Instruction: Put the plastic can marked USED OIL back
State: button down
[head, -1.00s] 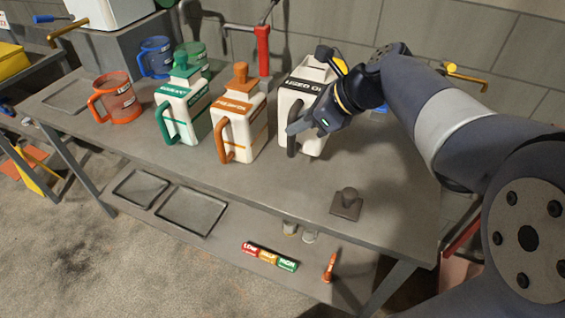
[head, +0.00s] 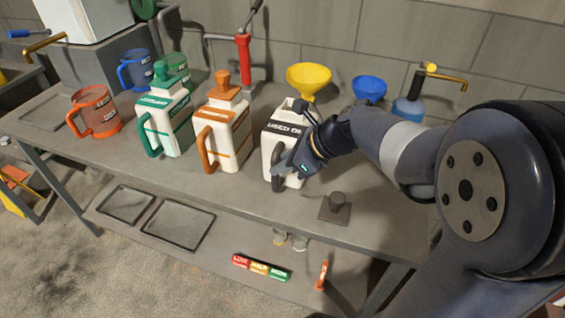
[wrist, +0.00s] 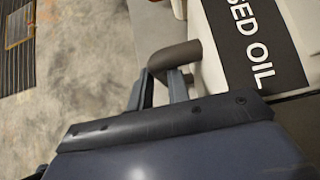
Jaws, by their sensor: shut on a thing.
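The white plastic can marked USED OIL (head: 297,134) has a black label and a dark handle on its left front side. It stands upright at the right end of the row of cans, on or just above the bench top; I cannot tell which. My gripper (head: 283,168) is shut on its handle. In the wrist view the two fingers (wrist: 160,88) close around the dark handle, and the can's label (wrist: 255,45) shows at the upper right. My gripper hides part of the can's right side.
White cans with orange (head: 222,130) and green (head: 165,120) trim stand to the left on the bench (head: 120,165). A yellow funnel (head: 309,78) is behind the can. A dark block with a knob (head: 336,205) lies at the right front.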

jog(key=shift+f, duration=0.15)
jog(key=c, duration=1.3)
grip_release()
jog(key=shift+c, duration=0.2)
jog(key=p+v, duration=0.1)
jog(key=v, duration=1.1)
